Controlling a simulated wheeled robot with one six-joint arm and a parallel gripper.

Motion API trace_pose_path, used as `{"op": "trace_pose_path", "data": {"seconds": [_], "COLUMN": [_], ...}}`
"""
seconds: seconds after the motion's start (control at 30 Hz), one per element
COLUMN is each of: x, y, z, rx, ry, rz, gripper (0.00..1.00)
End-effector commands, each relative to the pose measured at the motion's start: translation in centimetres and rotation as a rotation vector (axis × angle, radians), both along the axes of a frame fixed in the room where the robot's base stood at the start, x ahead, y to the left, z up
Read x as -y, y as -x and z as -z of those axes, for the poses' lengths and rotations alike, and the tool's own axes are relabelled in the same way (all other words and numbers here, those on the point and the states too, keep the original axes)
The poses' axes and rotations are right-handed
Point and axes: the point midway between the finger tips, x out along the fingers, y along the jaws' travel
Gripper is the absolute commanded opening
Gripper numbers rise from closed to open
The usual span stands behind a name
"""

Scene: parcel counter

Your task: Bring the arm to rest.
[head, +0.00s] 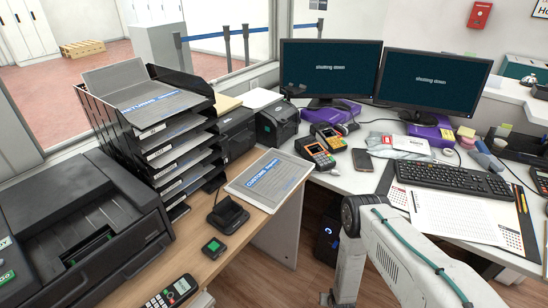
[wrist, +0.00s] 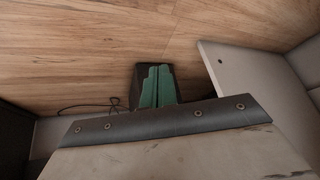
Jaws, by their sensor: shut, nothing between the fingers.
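My gripper (wrist: 158,70) shows in the wrist view with its two green fingers side by side and shut, holding nothing. It points down toward the wood floor (wrist: 90,50). In the head view my white arm (head: 400,258) reaches in from the lower right and bends down in the gap between the two desks. The gripper itself cannot be made out there.
The wooden counter (head: 205,262) on the left holds a printer (head: 75,225), a tray rack (head: 150,150) and a card terminal (head: 172,291). The white desk (head: 350,183) holds two monitors and a keyboard (head: 452,180). A pale panel (wrist: 255,85) stands right of the fingers, and a thin cable (wrist: 90,106) lies left.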

Motion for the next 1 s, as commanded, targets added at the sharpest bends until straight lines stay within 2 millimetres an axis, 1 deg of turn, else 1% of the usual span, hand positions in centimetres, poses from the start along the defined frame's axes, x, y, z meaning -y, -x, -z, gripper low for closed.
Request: {"op": "trace_pose_path", "data": {"seconds": [0.17,0.27,0.37,0.4,0.47,0.5,0.53,0.57,0.6,0.67,0.7,0.77,0.8,0.87,0.9,0.97,1.0], "x": [-0.1,-0.1,-0.2,-0.2,-0.1,-0.1,0.0,0.0,0.1,0.1,0.2,0.3,0.4,0.5,0.6,0.7,0.8], "y": [-0.1,-0.6,-1.3,-1.6,-1.9,-2.0,-2.1,-2.2,-2.2,-2.1,-2.0,-1.7,-1.5,-1.0,-0.6,0.2,0.8], "z": [-3.5,-6.7,-11.0,-13.1,-16.2,-18.3,-20.0,-21.6,-23.8,-27.2,-29.4,-32.7,-35.0,-38.3,-40.5,-43.7,-45.8], "rx": [-0.174,-0.266,-0.363,-0.399,-0.450,-0.482,-0.505,-0.525,-0.554,-0.590,-0.613,-0.645,-0.664,-0.693,-0.709,-0.732,-0.745], "ry": [0.015,0.021,0.027,0.028,0.030,0.031,0.032,0.032,0.033,0.034,0.033,0.034,0.034,0.035,0.035,0.035,0.035], "rz": [-0.021,-0.032,-0.047,-0.052,-0.061,-0.065,-0.069,-0.073,-0.078,-0.085,-0.089,-0.095,-0.100,-0.107,-0.112,-0.117,-0.120], "gripper": [0.00,0.00,0.00,0.00,0.00,0.00,0.00,0.00,0.00,0.00,0.00,0.00,0.00,0.00,0.00,0.00,0.00]}}
